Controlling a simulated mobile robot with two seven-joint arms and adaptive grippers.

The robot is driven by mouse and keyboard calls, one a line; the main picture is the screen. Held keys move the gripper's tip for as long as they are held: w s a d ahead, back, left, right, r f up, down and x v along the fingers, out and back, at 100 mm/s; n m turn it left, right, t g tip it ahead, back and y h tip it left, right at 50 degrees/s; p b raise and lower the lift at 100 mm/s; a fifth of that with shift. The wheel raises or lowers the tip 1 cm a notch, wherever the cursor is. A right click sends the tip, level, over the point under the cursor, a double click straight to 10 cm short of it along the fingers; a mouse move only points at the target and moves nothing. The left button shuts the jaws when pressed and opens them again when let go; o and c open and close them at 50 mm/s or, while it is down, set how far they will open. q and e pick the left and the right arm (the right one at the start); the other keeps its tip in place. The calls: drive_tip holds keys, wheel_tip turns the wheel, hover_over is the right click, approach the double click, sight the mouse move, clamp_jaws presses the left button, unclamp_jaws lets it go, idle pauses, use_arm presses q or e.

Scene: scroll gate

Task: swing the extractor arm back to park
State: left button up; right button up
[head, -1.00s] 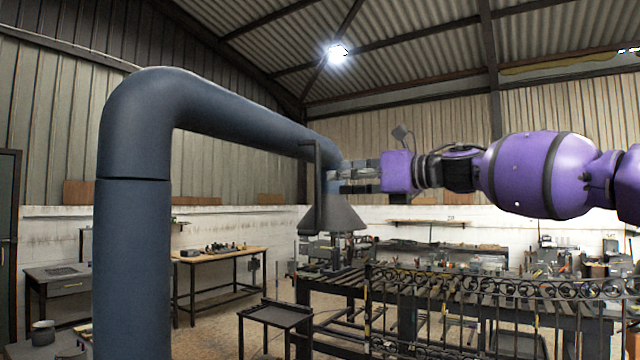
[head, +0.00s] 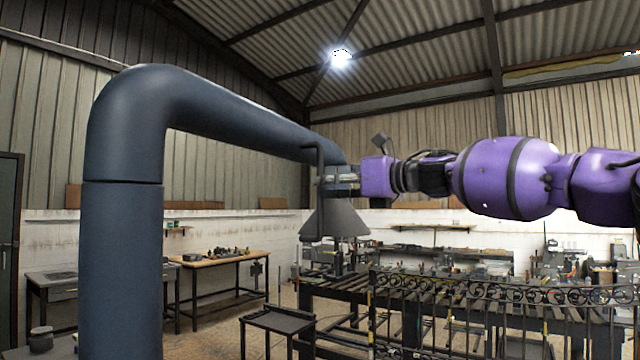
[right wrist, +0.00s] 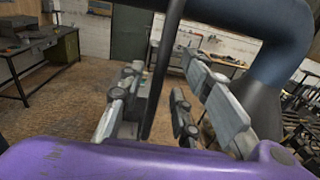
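The extractor arm (head: 225,108) is a thick dark blue pipe. It rises from a column at the left, bends, and runs right to a grey cone hood (head: 335,219). A thin dark handle bar (head: 319,190) hangs at the hood's side; it stands upright in the right wrist view (right wrist: 164,70). My right gripper (head: 326,180) is at the handle, just above the hood. In the right wrist view its fingers (right wrist: 160,85) are spread on both sides of the bar, with gaps visible, so it looks open around the bar. My left gripper is not in view.
A long dark workbench (head: 410,290) with a scrollwork gate (head: 500,290) stands below my right arm. A small dark stand (head: 277,320) is below the hood. A wooden-topped table (head: 225,257) is at the back left. The air around the pipe looks clear.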

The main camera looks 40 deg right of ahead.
drive_tip(key=b+x, duration=0.1)
drive_tip(key=x, duration=0.1)
drive_tip(key=shift+w+a, duration=0.1)
drive_tip(key=shift+w, duration=0.25)
drive_tip(key=shift+c, duration=1.2)
clamp_jaws()
